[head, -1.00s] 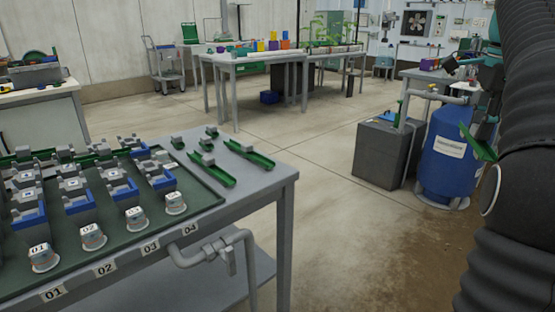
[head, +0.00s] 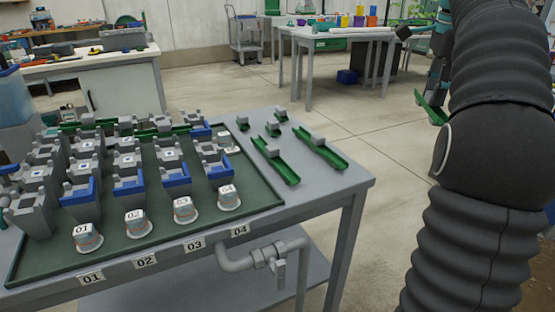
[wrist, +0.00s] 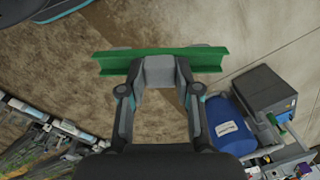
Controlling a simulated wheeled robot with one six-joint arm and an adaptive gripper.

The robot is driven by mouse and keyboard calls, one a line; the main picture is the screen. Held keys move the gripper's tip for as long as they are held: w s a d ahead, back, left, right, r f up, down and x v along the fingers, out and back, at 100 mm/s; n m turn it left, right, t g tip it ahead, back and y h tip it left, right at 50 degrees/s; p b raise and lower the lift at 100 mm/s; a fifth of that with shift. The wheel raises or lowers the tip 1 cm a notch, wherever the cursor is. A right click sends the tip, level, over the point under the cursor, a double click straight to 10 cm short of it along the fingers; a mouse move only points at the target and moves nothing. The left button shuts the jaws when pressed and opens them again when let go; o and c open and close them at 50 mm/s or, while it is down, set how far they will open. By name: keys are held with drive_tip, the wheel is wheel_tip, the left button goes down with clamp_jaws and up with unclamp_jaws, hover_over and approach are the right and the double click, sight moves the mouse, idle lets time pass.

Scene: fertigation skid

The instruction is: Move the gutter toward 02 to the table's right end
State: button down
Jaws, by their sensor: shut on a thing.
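My gripper (wrist: 158,92) is shut on a green gutter (wrist: 204,58) by its grey block, seen in the wrist view. In the head view the held gutter (head: 431,108) shows at the right, up in the air beside my arm and apart from the table. The grey table (head: 335,178) has a dark green tray (head: 262,193) with labels 01 to 04 along its front edge. The 02 label (head: 144,261) sits second from the left. At the table's right end lie two long green gutters (head: 320,148) (head: 276,160) and several short green pieces (head: 273,129).
Grey and blue units (head: 175,178) stand in rows on the tray, with numbered round pots (head: 183,209) in front. A pipe with a valve (head: 265,256) hangs under the table's front edge. Another table (head: 335,36) stands farther back. The floor between is clear.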

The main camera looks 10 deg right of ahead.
drive_tip(key=a+f+n+b, duration=0.1)
drive_tip(key=a+f+n, duration=0.2)
drive_tip(key=a, duration=0.6)
drive_tip(key=a+f+n+b, duration=0.1)
drive_tip(key=a+f+n, duration=0.2)
drive_tip(key=a, duration=0.6)
drive_tip(key=shift+g+h, duration=0.3)
drive_tip(key=w+a+f, duration=0.2)
drive_tip(key=w, duration=0.1)
drive_tip(key=w+a+f, duration=0.2)
drive_tip(key=w, duration=0.1)
drive_tip(key=w+a+f, duration=0.2)
drive_tip(key=w+a, duration=0.1)
drive_tip(key=shift+w+f, duration=0.15)
drive_tip(key=shift+w, duration=0.1)
drive_tip(key=shift+a+f+b, duration=0.1)
drive_tip(key=shift+f+b, duration=0.2)
drive_tip(key=shift+f, duration=1.7)
drive_tip(key=shift+f, duration=0.15)
drive_tip(key=c, duration=0.8)
unclamp_jaws()
